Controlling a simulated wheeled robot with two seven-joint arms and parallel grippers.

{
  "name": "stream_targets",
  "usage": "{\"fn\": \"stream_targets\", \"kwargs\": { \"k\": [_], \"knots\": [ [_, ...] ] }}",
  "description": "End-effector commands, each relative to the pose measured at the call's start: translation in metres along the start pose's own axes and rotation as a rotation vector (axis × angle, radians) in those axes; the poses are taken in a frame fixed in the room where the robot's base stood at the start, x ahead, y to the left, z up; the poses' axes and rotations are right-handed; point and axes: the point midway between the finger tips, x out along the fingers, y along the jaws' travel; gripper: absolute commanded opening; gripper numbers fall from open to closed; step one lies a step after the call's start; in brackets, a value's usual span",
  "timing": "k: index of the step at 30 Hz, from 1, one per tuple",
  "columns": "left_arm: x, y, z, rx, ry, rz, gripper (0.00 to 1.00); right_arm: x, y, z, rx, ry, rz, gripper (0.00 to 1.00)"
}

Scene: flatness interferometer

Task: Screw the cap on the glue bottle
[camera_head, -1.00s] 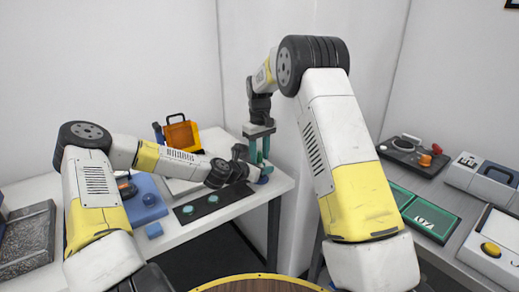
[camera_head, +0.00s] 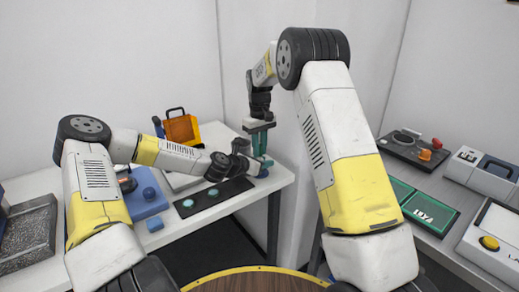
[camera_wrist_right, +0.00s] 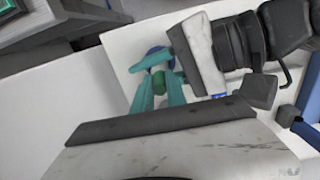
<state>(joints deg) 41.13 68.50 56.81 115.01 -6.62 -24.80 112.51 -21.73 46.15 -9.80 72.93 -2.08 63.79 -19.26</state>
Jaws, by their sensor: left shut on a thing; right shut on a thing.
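My right gripper (camera_head: 259,148) points down over the right end of the white table and is shut. The blue bottle (camera_wrist_right: 154,51) shows only in part between the left fingers, just beyond the cap. Whether cap and bottle touch is hidden by the fingers.
A black strip with two teal discs (camera_head: 213,193) lies on the white table (camera_head: 277,181) left of the grippers. Behind stands an orange caddy (camera_head: 182,129); a blue fixture (camera_head: 147,198) lies left. A grey bench with devices (camera_head: 490,178) stands at right.

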Motion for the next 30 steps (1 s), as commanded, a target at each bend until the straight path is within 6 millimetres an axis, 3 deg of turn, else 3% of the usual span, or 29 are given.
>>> {"fn": "stream_targets", "kwargs": {
  "k": [1,4,16,30],
  "knots": [
    [0.000,0.000,0.000,0.000,0.000,0.000,0.00,0.000,0.000,0.000,0.000,0.000,0.000,0.23],
    [0.000,0.000,0.000,0.000,0.000,0.000,0.00,0.000,0.000,0.000,0.000,0.000,0.000,0.43],
    [0.000,0.000,0.000,0.000,0.000,0.000,0.00,-0.008,0.000,-0.001,-0.001,0.003,0.000,0.43],
    [0.000,0.000,0.000,0.000,0.000,0.000,0.00,-0.097,0.001,-0.001,-0.001,0.003,0.001,0.43]
  ]
}}
